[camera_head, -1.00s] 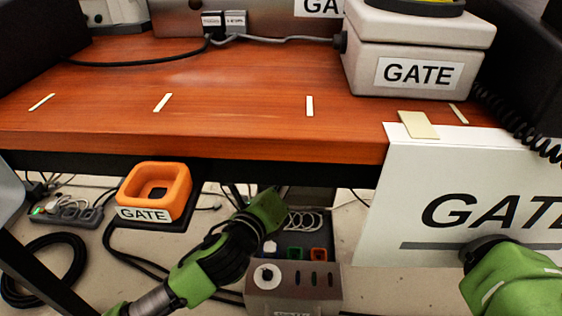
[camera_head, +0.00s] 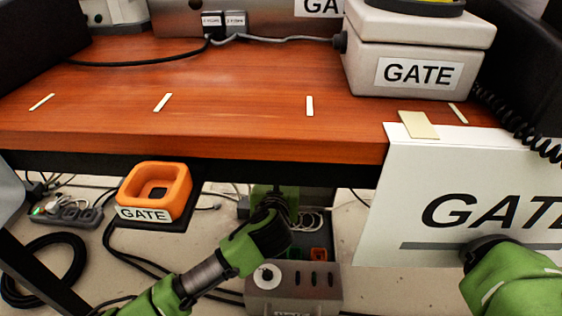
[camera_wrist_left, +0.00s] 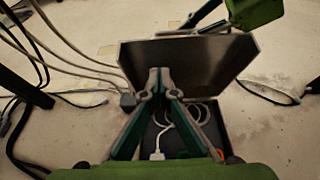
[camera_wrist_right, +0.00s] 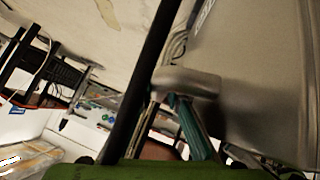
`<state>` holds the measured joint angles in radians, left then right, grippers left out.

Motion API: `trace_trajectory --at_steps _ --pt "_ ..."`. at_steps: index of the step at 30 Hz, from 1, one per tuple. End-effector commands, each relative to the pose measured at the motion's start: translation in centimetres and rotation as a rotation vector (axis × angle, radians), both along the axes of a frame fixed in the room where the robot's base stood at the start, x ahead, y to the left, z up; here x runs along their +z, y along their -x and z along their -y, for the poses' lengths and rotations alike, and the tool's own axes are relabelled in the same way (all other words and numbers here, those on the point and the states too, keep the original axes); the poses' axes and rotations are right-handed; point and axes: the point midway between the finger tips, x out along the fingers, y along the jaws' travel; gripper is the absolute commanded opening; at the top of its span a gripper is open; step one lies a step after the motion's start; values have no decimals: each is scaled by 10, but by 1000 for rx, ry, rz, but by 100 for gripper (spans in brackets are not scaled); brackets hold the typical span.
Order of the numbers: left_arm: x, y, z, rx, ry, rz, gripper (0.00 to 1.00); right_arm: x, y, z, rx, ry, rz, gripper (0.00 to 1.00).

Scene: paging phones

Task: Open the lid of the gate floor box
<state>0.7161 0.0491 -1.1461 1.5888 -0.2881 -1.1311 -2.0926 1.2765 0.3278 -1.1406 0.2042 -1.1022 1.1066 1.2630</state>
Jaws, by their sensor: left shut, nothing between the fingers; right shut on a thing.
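The gate floor box (camera_head: 315,288) stands on the floor under the table, with a grey front face, a white knob and dark slots. Its lid (camera_wrist_left: 215,62) stands raised above the box in the left wrist view. Inside the box (camera_wrist_left: 183,125) are a coiled white cable and coloured sockets. My left gripper (camera_wrist_left: 158,76) is shut and empty in front of the lid's inner face. My right gripper (camera_wrist_right: 172,97) is shut on a rounded grey tab (camera_wrist_right: 190,80) beside a broad grey panel, which looks like the lid's outer side. In the head view my right gripper is hidden.
The table edge (camera_head: 190,147) overhangs the box. A GATE sign (camera_head: 420,170) hangs at the right. A dark bar (camera_wrist_right: 150,75) crosses the right wrist view.

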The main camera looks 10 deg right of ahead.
Motion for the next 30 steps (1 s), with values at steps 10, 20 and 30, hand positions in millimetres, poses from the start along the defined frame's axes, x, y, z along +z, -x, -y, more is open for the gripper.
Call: trace_trajectory --at_steps 10,20,30 --pt "-12 -50 14 2 2 2 0 6 -6 -1 -12 -9 16 0" --pt "-9 -73 21 0 2 -1 0 5 -6 -1 -12 -8 15 0" --pt "-8 -74 21 0 2 0 0 5 -6 -1 -12 -8 15 0"
